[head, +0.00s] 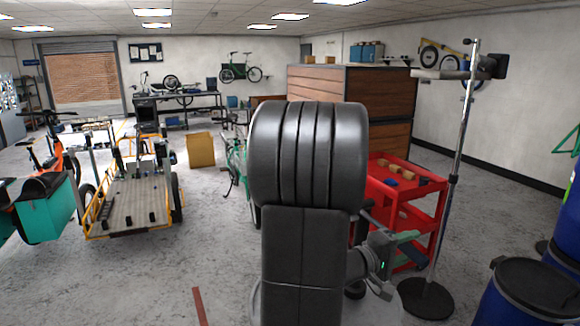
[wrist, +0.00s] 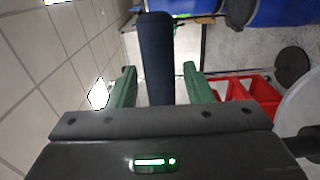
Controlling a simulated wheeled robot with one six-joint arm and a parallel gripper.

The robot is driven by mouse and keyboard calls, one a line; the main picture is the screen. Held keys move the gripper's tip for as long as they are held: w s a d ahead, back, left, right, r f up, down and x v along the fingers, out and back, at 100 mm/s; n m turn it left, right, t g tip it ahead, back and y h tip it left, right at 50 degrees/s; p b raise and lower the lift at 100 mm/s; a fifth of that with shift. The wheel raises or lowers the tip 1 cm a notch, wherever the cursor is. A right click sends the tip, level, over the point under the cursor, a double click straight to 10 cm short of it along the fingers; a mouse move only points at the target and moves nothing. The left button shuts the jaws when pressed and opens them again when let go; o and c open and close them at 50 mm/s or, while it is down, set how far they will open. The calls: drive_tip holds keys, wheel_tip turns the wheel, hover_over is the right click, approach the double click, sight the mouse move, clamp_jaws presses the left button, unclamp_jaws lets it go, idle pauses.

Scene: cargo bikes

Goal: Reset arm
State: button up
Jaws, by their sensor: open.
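My gripper (head: 412,245) is at the lower right of the head view, in front of the red cart, with its green fingers pointing right. In the wrist view, the two green fingers of my gripper (wrist: 160,85) stand wide apart, so it is open. A long dark blue shape (wrist: 156,55) shows between the fingers in that view. I cannot tell what it is or how far off it lies. My own black column hides part of the room and part of my arm in the head view.
A red cart (head: 436,190) with small blocks on top stands close behind my arm. A pole stand (head: 459,150) is right of it, and blue barrels (head: 530,300) are at the lower right. A cargo bike (head: 135,205) stands left; floor (head: 215,250) between is mostly clear.

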drive_tip(key=shift+a, duration=0.15)
drive_tip(key=v, duration=1.4)
drive_tip(key=x, duration=1.4)
drive_tip(key=shift+w+d+r+p, duration=0.1)
drive_tip(key=shift+d+r+p, duration=0.2)
drive_tip(key=shift+r, duration=0.1)
drive_tip(key=shift+a+r+n, duration=0.15)
drive_tip(key=shift+n, duration=0.15)
